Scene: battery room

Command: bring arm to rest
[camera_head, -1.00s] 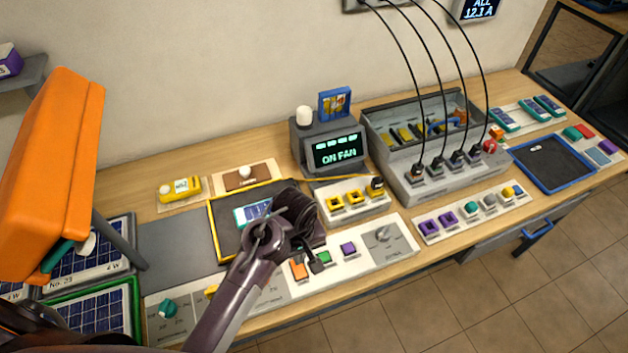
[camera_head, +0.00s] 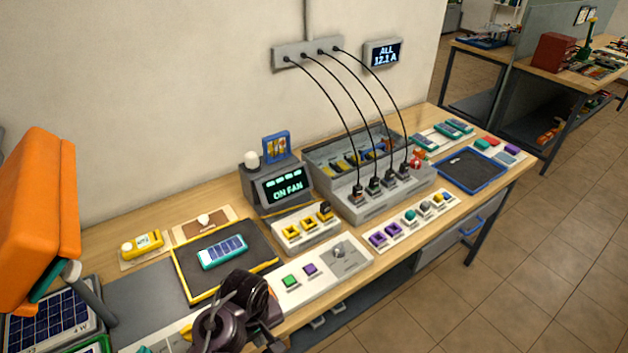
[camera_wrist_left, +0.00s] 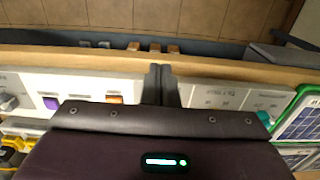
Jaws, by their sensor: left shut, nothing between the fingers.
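My left gripper (camera_head: 268,336) is dark purple and low in the head view, over the front edge of the bench's control strip. In the left wrist view its fingers (camera_wrist_left: 160,84) are closed together with nothing between them. They lie across the strip and wooden bench edge in that view; whether they touch cannot be told. A teal battery-like cell (camera_head: 222,252) lies on the black yellow-edged mat (camera_head: 190,288) behind the gripper. My right gripper is in neither view now.
The control strip (camera_head: 320,276) has green and purple buttons and a dial. Behind it stand the ON FAN display (camera_head: 283,187) and a grey box with cables (camera_head: 375,205). An orange housing (camera_head: 38,215) stands left, above solar panels (camera_head: 48,322). Floor (camera_head: 480,300) at right is clear.

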